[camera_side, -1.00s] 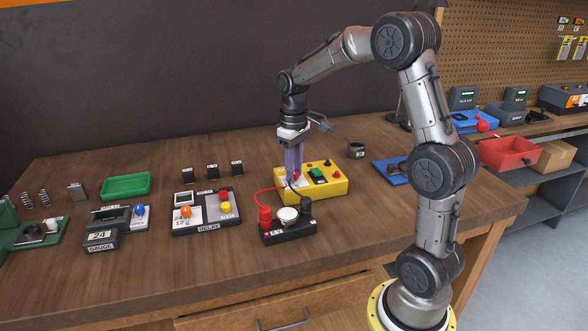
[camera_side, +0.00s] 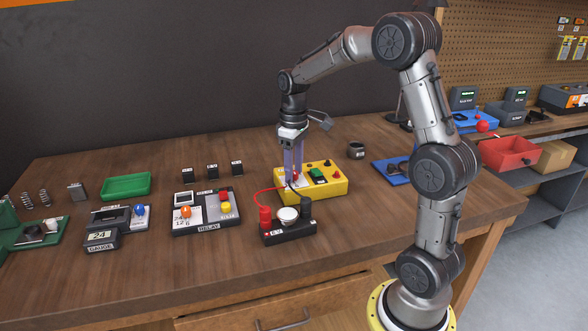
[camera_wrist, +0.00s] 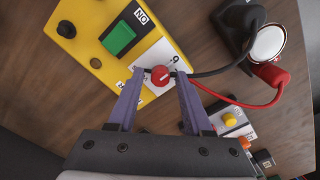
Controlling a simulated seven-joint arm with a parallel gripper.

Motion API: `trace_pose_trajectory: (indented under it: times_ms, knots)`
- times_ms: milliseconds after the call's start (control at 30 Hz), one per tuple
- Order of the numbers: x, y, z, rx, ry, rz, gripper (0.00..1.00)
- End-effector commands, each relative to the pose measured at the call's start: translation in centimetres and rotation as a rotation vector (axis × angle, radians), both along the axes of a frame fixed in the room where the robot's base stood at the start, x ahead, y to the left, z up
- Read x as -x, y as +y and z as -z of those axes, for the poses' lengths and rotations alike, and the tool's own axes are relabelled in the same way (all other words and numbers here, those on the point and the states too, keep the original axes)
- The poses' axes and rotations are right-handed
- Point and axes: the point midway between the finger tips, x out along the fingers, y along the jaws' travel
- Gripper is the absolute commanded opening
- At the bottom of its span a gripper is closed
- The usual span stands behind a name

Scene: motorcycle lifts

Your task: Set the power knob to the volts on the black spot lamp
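The yellow power box (camera_side: 331,187) stands at the middle of the bench, and it fills the upper left of the wrist view (camera_wrist: 86,50). Its red power knob (camera_wrist: 160,76) sits on a white label plate (camera_wrist: 150,61) with markings too small to read surely. My gripper (camera_wrist: 161,77) points down over the plate, its purple fingertips on either side of the knob with small gaps visible. In the side view my gripper (camera_side: 293,184) hides most of the knob. The black spot lamp (camera_side: 290,232) with a white round lens stands in front of the box; its small front label is unreadable.
A red lead (camera_wrist: 235,102) and a black lead (camera_wrist: 222,70) run from the lamp to the box, close by my fingers. The relay unit (camera_side: 207,212) and gauge (camera_side: 103,240) stand to the left. A green tray (camera_side: 126,186) lies behind them.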

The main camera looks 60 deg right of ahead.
Motion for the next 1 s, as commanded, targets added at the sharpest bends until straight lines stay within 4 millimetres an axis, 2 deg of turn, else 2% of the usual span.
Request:
trace_pose_trajectory:
  times_ms: [300, 467, 1000]
  knots:
    - [0.0, 0.0, 0.1, -0.001, 0.003, 0.001, 0.59]
    - [0.0, 0.0, -1.0, 0.000, 0.000, 0.001, 0.59]
    - [0.0, 0.0, -11.5, 0.000, -0.001, 0.000, 0.59]
